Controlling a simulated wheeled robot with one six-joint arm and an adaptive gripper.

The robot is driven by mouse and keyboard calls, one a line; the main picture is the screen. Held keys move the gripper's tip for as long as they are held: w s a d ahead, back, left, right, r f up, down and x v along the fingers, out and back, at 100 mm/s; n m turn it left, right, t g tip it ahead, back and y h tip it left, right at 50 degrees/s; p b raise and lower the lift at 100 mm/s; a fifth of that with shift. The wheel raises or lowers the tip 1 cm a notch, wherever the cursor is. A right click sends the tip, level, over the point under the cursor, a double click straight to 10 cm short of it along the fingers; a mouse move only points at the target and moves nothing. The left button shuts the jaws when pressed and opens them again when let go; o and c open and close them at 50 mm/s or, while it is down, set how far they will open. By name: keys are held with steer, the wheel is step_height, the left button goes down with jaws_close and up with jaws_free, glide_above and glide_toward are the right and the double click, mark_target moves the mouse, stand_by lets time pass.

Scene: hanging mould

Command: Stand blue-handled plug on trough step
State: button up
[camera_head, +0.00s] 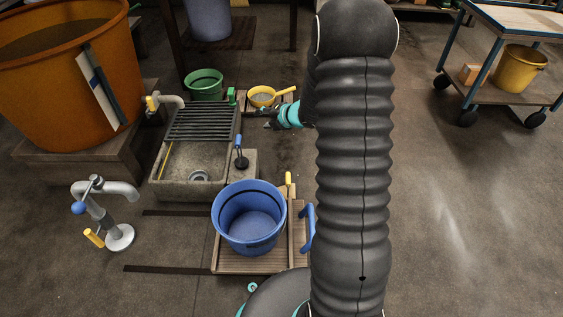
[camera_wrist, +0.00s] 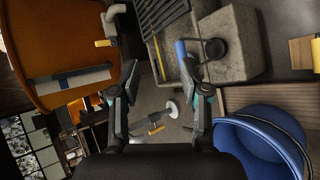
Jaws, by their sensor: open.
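The blue-handled plug (camera_head: 241,160) stands with its black disc down and its blue handle up on the trough step (camera_head: 248,172), at the right side of the stone trough (camera_head: 170,187). In the wrist view the plug (camera_wrist: 214,48) lies across the upper middle, its handle close to my right finger in the picture. My gripper (camera_head: 268,118) is open and empty, beyond and to the right of the plug in the head view; its spread fingers show in the wrist view (camera_wrist: 158,68). Nothing is held. My arm hides part of the right side.
A blue bucket (camera_head: 225,222) stands on a wooden board in front of the trough. A green tub (camera_head: 204,83) and a yellow pan (camera_head: 262,96) are behind. An orange vat (camera_head: 60,75) and a grey pipe stand (camera_head: 120,236) are left.

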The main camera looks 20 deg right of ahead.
steer(key=s+d+r+m+h, duration=0.1)
steer(key=s+r+m+h, duration=0.3)
steer(key=s+r+m, duration=0.4)
steer(key=s+r+m+h, duration=0.35)
steer(key=r+m, duration=0.25)
steer(key=r, duration=0.5)
steer(key=s+a+m+g+y, duration=0.1)
steer(key=s+a+m, duration=0.2)
steer(key=s, duration=0.6)
steer(key=s+a+m+g, duration=0.2)
steer(key=s+a+m, duration=0.1)
steer(key=s, duration=0.5)
steer(key=s+a+r+m+g+y, duration=0.1)
steer(key=s+a+m, duration=0.3)
steer(key=s, duration=0.5)
steer(key=shift+s+m+g+y, duration=0.3)
steer(key=shift+m+y, duration=0.05)
steer(key=shift+m, duration=0.35)
